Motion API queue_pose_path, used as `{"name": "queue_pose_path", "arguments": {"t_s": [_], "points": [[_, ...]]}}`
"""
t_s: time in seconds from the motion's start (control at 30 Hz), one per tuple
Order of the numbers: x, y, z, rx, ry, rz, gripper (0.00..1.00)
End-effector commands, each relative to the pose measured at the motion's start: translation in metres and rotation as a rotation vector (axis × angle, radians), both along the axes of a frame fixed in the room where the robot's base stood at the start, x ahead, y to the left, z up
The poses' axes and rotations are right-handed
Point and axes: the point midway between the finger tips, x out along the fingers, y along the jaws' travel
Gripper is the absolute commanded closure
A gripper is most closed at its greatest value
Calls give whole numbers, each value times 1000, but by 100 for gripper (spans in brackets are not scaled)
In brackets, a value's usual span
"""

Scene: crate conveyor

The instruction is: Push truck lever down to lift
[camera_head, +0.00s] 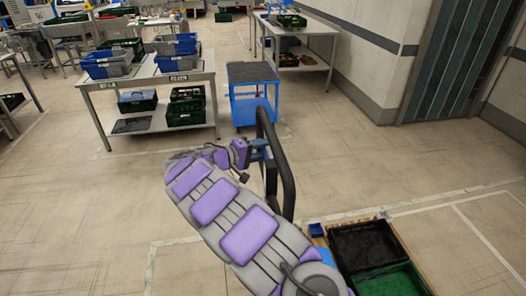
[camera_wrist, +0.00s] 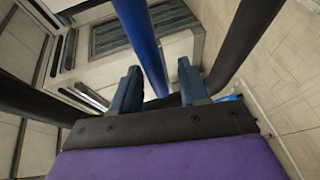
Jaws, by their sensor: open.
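The truck's black looped handle (camera_head: 288,180) stands upright in the middle of the head view. My gripper (camera_head: 259,149) is at the left side of this loop, close to it. In the wrist view my gripper (camera_wrist: 158,66) is open, its two blue-grey fingers apart and nothing clamped between them. A blue bar (camera_wrist: 142,38) runs beyond and between the fingers, with a dark handle tube (camera_wrist: 241,45) to the right. I cannot tell whether the fingers touch either. I cannot make out the lever clearly; it may be hidden by my gripper.
A black crate (camera_head: 364,243) and a green crate (camera_head: 388,280) sit on a wooden pallet at lower right. A blue cart (camera_head: 254,105) stands beyond the handle. A table (camera_head: 146,78) with blue crates is at upper left. The floor to the right is clear.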

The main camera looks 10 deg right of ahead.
Motion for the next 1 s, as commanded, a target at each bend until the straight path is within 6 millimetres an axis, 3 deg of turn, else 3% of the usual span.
{"name": "queue_pose_path", "arguments": {"t_s": [0.3,0.77,1.0], "points": [[0,-10,0,5,2,-3,56],[1,-4,0,1,1,-1,100],[1,-4,0,1,0,0,100]]}}
